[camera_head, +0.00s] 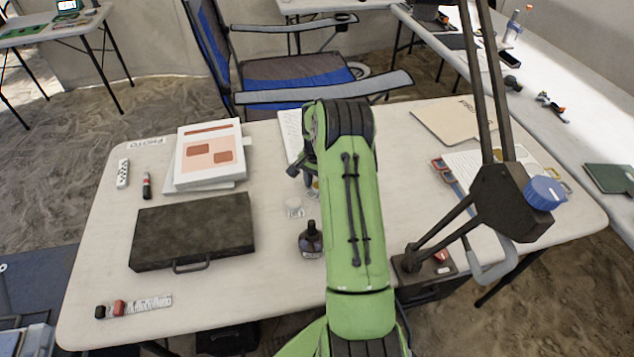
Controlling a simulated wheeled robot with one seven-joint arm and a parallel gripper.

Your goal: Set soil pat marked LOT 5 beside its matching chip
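My green arm reaches over the middle of the white table (100,290). The dark end of my gripper (303,172) shows only in part at the arm's left edge, and its fingers are too hidden to tell open from shut. I cannot make out a soil pat or any LOT 5 marking. A small clear-looking item (294,207) lies left of the arm, below my gripper. A tiny brownish item (315,186) shows beside the arm. No matching chip can be identified; the arm covers part of the table.
A dark bottle (311,241) stands close left of my arm. A black case (193,231) and a white binder (209,154) lie further left. A lamp (506,195) with a blue knob rises at the right.

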